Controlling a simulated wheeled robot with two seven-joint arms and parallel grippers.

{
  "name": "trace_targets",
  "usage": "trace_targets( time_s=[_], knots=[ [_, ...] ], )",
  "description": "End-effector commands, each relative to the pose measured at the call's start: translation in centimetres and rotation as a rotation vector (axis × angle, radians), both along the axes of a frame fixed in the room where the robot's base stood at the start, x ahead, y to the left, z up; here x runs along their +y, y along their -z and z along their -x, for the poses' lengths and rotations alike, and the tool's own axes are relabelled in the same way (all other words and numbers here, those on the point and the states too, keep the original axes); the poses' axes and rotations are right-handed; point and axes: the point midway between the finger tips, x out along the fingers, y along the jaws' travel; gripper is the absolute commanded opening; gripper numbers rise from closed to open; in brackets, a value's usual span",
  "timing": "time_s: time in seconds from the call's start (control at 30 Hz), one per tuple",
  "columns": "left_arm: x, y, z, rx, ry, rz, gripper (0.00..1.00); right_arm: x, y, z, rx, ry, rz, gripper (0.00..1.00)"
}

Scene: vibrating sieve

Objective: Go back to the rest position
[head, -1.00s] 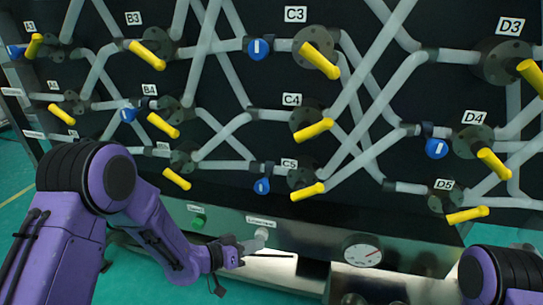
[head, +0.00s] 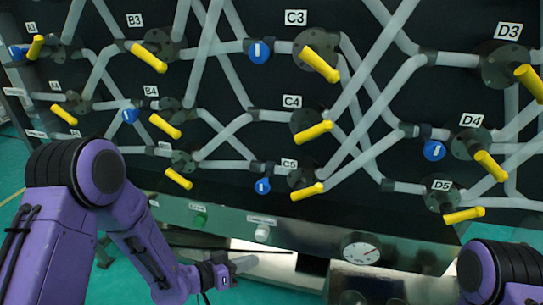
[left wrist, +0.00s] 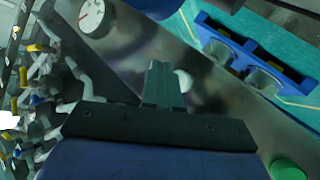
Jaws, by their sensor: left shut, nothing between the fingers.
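My left gripper (head: 246,264) is shut and empty in front of the lower metal panel (head: 310,236), below the white button (head: 262,233). In the left wrist view its two fingers (left wrist: 164,84) lie together, with the white button (left wrist: 184,80) partly hidden behind them. A green button (head: 199,219) sits left of the white one; it also shows at the lower right of the left wrist view (left wrist: 287,170). My left arm is bent at the left of the head view. Only a purple part of my right arm shows at the lower right; the right gripper is out of view.
A black board with grey pipes, yellow handles (head: 320,64) and blue valves (head: 259,51) stands above the panel. A round gauge (head: 361,252) is right of the buttons. The left wrist view shows a blue rack (left wrist: 216,35) holding metal containers on the green floor.

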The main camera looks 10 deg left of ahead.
Motion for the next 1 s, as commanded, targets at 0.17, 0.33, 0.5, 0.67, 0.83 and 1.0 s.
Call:
trace_targets(
  time_s=[0.17,0.33,0.5,0.67,0.83,1.0],
  knots=[
    [0.0,0.0,0.0,0.0,0.0,0.0,0.0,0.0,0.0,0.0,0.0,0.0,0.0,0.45],
    [0.5,0.3,-0.3,0.007,-0.03,-0.012,0.0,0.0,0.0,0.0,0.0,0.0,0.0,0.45],
    [4.8,4.1,0.4,0.172,-0.367,-0.071,0.0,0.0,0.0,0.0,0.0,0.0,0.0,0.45],
    [10.2,11.8,8.6,0.48,-0.735,-0.227,0.0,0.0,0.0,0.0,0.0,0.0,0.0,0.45],
    [13.4,15.7,17.5,0.693,-0.94,-0.386,0.0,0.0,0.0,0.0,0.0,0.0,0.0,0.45],
    [14.5,17.8,25.7,0.852,-0.989,-0.534,0.0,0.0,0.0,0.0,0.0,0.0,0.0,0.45]
  ],
)
